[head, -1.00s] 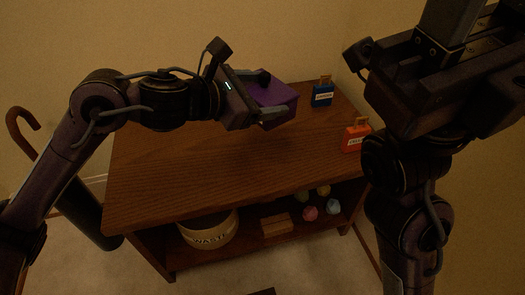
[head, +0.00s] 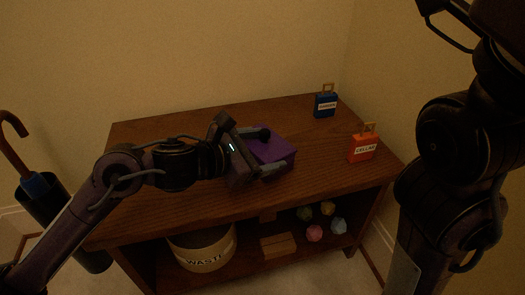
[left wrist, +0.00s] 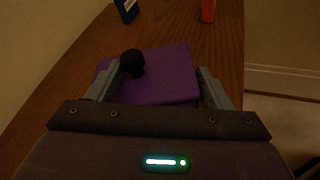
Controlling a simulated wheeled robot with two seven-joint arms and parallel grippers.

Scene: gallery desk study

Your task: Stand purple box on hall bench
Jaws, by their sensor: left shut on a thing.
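The purple box (head: 275,150) is at the middle of the hall bench's brown wooden top (head: 160,128). My left gripper (head: 268,152) is shut on the box, with a finger on either side. The box also shows between the fingers in the left wrist view (left wrist: 165,82). A dark round knob (left wrist: 132,63) shows at the box beside one finger. The box is low over the top or on it; its underside is hidden, so I cannot tell whether it touches. My right arm is at the right, its gripper out of the head view.
A blue tagged case (head: 325,104) and an orange one (head: 362,149) stand at the bench's right end. A waste basket (head: 203,250), a wooden block (head: 278,246) and several coloured balls (head: 314,233) sit on the lower shelf. An umbrella stand (head: 52,205) is at left.

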